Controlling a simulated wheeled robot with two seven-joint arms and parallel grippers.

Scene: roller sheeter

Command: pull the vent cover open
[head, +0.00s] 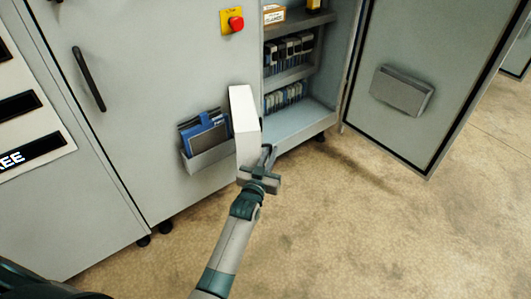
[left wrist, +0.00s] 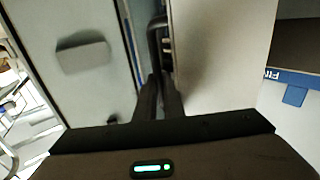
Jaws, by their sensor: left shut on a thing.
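The vent cover (head: 243,125) is a pale, slab-like panel standing out from the grey cabinet front, left of the open cabinet bay. It also shows in the left wrist view (left wrist: 218,45) as a pale face right of the fingers. Its dark handle (left wrist: 154,38) runs along its left edge there. My left gripper (head: 266,155) is at the lower right side of the cover. In the left wrist view its fingers (left wrist: 160,88) are shut on the handle; the exact contact is partly hidden by the fingers. My right gripper is in neither view.
An open cabinet door (head: 420,60) with a grey pocket (head: 402,92) stands at the right. A document holder (head: 212,155) with blue folders sits left of the cover. A red emergency button (head: 236,23) is above. The floor (head: 350,230) in front is clear.

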